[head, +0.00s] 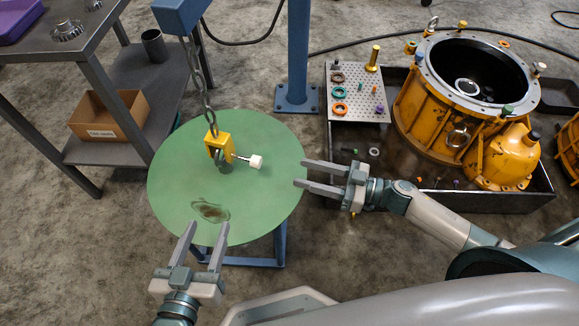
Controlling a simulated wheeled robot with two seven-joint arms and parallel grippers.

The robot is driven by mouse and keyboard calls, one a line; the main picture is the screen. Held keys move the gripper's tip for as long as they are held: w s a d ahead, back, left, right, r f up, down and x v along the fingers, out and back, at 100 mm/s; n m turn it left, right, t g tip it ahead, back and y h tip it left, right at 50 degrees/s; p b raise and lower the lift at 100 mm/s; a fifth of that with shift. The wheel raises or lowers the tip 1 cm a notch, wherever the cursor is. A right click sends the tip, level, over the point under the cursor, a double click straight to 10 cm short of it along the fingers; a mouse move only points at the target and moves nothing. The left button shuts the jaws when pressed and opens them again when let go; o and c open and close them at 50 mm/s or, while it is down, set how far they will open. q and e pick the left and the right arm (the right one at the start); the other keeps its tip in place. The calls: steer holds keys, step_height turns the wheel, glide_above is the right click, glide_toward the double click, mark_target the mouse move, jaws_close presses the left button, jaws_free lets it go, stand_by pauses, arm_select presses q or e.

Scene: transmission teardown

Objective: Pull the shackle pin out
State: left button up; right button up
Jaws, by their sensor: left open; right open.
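A yellow shackle (222,148) hangs on a chain (207,105) just over a round green table (175,180). The shackle pin (254,161) has a white head and sticks out of the shackle's right side. A small dark grey part shows inside and below the shackle. My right gripper (300,174) is open and empty, its fingers pointing left over the table's right edge, to the right of the pin head and apart from it. My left gripper (207,228) is open and empty over the table's front edge, below the shackle in the picture.
A dark oily stain (210,211) marks the green table. A blue post (298,50) stands behind it. At right, a tray holds a yellow transmission housing (415,104) and a perforated plate (358,105). A shelf with a cardboard box (100,125) stands left.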

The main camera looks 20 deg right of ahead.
steer(key=v, duration=0.7)
steer(key=shift+c, duration=0.3)
